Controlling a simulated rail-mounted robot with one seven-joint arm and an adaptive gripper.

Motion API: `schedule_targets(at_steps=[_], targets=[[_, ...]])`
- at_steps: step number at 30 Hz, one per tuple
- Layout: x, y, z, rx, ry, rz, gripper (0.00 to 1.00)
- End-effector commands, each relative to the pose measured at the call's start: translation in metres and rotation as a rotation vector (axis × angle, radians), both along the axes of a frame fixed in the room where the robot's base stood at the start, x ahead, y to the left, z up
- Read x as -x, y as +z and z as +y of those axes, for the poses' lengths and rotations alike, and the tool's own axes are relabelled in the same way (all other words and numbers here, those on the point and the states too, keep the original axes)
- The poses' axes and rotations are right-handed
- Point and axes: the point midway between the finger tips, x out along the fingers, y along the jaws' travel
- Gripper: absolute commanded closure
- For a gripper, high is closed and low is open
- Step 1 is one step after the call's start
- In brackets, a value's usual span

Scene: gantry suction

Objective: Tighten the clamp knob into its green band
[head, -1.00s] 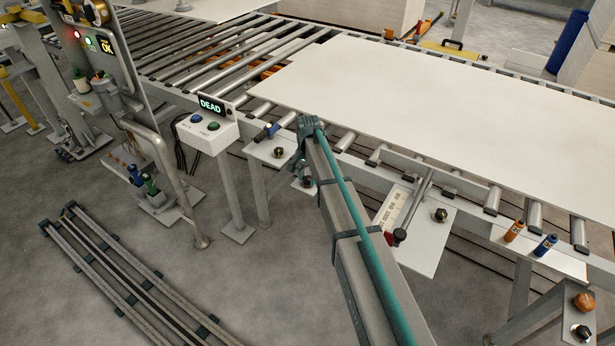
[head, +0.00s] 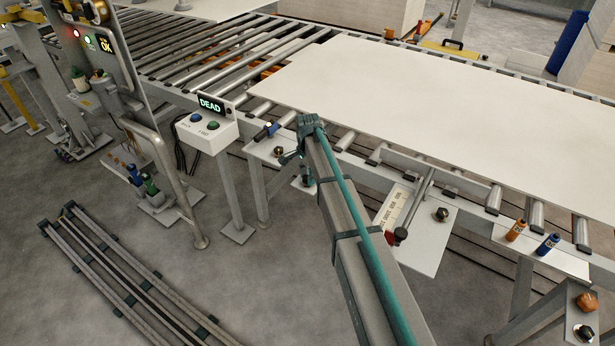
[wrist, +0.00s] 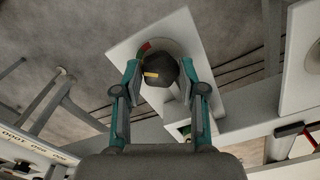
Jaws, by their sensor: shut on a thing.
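The clamp knob (wrist: 160,77) is dark and faceted with a yellow mark on its face, and it sits between my fingertips in the wrist view. A pale round dial lies behind it on a white plate (wrist: 128,45). A red patch (wrist: 145,47) shows at the dial's upper left. My gripper (wrist: 160,80) is shut on the knob, one teal finger on each side. In the head view my gripper (head: 295,158) is beside the conveyor's front edge; the held knob cannot be made out clearly there.
A box reading DEAD (head: 210,125) stands left of my gripper. A blue-ended lever (head: 269,127) and another dark knob (head: 278,151) are close by. A large white board (head: 420,110) covers the rollers. A scale with a red pointer (head: 400,234) is to the right.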

Motion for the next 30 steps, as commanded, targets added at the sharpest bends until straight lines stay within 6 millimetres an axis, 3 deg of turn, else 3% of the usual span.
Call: schedule_targets(at_steps=[20, 21, 24, 30], targets=[[-0.0003, 0.0003, -0.0001, 0.0, -0.08, -0.001, 0.94], [-0.0003, 0.0003, -0.0001, 0.0, -0.079, -0.001, 0.53], [-0.0003, 0.0003, -0.0001, 0.0, -0.079, -0.001, 0.36], [-0.0001, 0.0002, 0.0, 0.0, -0.078, -0.001, 0.34]])
